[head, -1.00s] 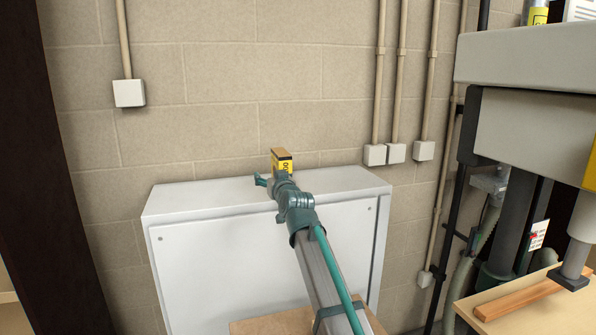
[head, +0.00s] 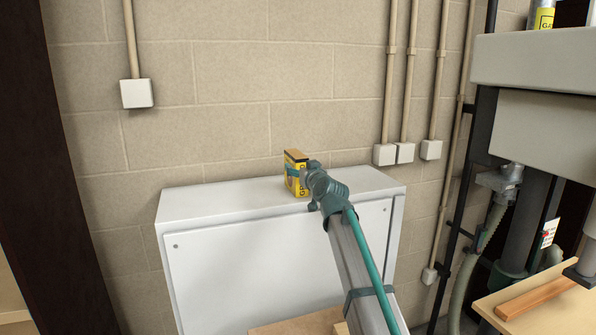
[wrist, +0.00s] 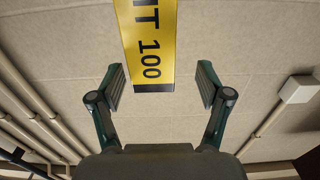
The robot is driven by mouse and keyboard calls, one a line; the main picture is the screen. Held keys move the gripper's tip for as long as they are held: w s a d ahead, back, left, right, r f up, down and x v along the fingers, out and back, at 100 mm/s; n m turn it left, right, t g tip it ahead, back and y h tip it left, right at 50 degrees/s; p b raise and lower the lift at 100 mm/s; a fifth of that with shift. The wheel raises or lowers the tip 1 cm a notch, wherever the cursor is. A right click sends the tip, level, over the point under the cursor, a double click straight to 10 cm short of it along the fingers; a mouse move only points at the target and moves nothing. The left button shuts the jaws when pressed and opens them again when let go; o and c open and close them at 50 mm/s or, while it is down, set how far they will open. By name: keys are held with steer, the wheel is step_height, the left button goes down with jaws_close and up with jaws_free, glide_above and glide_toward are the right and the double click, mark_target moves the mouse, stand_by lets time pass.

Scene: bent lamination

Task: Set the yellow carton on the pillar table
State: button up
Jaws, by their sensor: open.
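The yellow carton (head: 292,184), with dark lettering and a brown top, stands upright on the white cabinet (head: 205,199) by the block wall. My gripper (head: 298,171) is at the carton, coming from the front right. In the wrist view the carton (wrist: 150,40) shows a yellow face reading "NT 100" and its dark end lies between the fingers. My gripper (wrist: 161,84) is open there, with a gap on each side of the carton. I cannot tell for certain which surface is the pillar table; a machine with a light wooden top (head: 500,300) stands at the right.
A brown wooden bar (head: 535,298) lies on the wooden top. A grey machine head (head: 545,60) overhangs it, with a yellow container (head: 543,18) on top. A dark post (head: 40,180) stands at left. Pipes and boxes run along the wall. The cabinet's left top is clear.

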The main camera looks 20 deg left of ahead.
steer(key=p+x, duration=0.1)
steer(key=x, duration=0.2)
steer(key=p+x, duration=0.2)
steer(key=x, duration=0.1)
steer(key=shift+w+d+f, duration=0.1)
steer(key=shift+w, duration=0.35)
jaws_close()
